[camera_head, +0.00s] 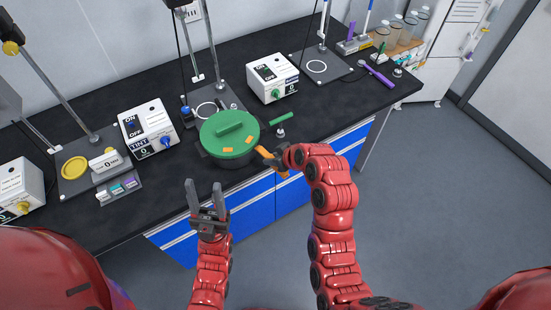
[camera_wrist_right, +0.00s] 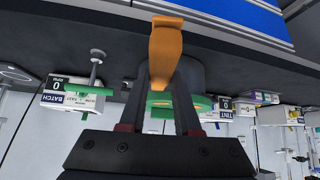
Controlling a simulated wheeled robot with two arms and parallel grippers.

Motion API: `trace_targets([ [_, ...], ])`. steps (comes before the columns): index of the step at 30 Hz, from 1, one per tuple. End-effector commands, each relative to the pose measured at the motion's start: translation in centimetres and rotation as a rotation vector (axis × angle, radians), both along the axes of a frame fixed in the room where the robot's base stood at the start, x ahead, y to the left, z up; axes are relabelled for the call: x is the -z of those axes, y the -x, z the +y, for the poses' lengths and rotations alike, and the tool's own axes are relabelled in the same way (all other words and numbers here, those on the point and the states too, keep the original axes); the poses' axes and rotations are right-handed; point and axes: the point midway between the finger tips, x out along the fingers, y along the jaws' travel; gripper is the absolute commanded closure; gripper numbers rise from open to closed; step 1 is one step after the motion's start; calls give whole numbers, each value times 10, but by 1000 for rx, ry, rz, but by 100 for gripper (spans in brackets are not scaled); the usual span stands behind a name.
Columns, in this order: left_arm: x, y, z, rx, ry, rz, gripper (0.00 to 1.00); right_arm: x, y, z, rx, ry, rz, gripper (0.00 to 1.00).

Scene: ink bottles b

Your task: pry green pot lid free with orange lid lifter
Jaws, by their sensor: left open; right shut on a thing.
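A green pot lid (camera_head: 229,128) with a raised bar handle and small orange marks sits on a dark pot (camera_head: 232,161) near the counter's front edge. My right gripper (camera_head: 279,158) is shut on the orange lid lifter (camera_head: 267,155), just right of the pot. The lifter's end is close to the lid's right rim; I cannot tell whether they touch. In the right wrist view the lifter (camera_wrist_right: 166,45) stands between the fingers, with the lid (camera_wrist_right: 203,104) partly hidden behind them. My left gripper (camera_head: 204,198) is open and empty, in front of the counter and below the pot.
White control boxes stand left (camera_head: 149,128) and right (camera_head: 271,78) of the pot on the black counter (camera_head: 325,103). A stand plate with a ring (camera_head: 206,108) is behind the pot.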

Motion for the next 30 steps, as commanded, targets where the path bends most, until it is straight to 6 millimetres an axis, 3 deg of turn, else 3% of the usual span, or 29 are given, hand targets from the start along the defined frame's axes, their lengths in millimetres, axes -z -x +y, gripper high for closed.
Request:
trace_targets([
  [30, 1, 0, 0, 0, 0, 0, 50, -3, -4, 9, -1, 0, 0, 100],
])
